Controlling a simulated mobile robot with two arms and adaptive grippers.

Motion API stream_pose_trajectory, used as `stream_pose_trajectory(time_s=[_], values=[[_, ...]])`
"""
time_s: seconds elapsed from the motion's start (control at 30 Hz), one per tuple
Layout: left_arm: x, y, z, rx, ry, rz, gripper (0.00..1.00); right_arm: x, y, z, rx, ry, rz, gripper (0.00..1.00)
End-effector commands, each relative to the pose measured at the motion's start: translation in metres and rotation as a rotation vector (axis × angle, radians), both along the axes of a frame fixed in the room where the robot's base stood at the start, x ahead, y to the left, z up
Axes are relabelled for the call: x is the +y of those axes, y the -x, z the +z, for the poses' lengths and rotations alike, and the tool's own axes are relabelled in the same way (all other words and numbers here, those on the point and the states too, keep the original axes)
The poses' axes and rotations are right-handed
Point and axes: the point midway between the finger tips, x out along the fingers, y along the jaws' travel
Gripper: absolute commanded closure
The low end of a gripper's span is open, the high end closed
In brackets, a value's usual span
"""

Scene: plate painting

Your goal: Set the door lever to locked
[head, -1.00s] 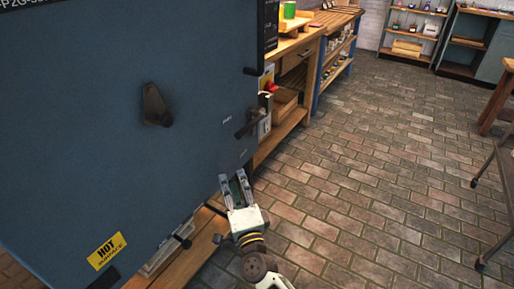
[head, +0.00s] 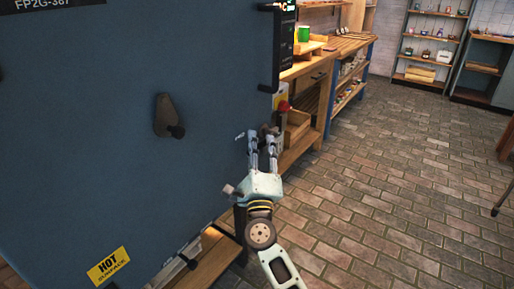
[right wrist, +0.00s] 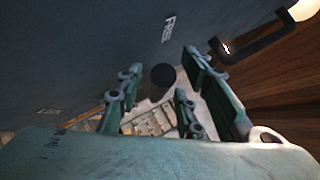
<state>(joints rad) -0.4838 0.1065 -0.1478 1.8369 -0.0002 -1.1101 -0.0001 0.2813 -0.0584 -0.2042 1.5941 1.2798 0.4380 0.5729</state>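The blue door (head: 110,170) fills the left of the head view. A dark lever (head: 267,129) sticks out near its right edge, partly hidden by my right gripper's fingertips. In the right wrist view the lever's round dark end (right wrist: 163,76) shows between the fingers, and I cannot tell whether they touch it. My right gripper (head: 262,138) is open, its fingers on both sides of the lever; it also shows in the right wrist view (right wrist: 158,92). A small white label (right wrist: 168,28) is beside the lever. My left gripper is not in view.
A dark tapered handle (head: 168,116) sits mid-door, and a dark pull bar (head: 270,52) is at the upper right edge. A yellow "HOT SURFACE" sign (head: 109,267) is low on the door. Wooden workbenches (head: 310,75) stand behind. The brick floor (head: 390,190) on the right is clear.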

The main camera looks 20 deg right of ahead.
Motion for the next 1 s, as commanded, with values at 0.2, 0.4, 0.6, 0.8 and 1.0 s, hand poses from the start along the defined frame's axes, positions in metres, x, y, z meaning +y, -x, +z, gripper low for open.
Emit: stream_pose_trajectory(time_s=[0.2,0.4,0.6,0.8,1.0], values=[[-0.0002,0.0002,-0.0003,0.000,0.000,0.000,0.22,-0.0006,-0.0016,0.0006,0.000,0.001,0.000,0.66],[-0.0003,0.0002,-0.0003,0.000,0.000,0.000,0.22,-0.0006,-0.0015,0.0004,0.000,0.001,0.000,0.79],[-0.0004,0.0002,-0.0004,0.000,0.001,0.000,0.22,-0.0005,-0.0013,0.0003,0.000,0.002,-0.001,0.97],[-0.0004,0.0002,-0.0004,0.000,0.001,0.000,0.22,-0.0003,-0.0014,0.0000,0.001,0.001,0.000,1.00],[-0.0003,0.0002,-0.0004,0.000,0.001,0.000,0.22,-0.0002,-0.0013,-0.0003,0.002,0.000,0.001,1.00]])
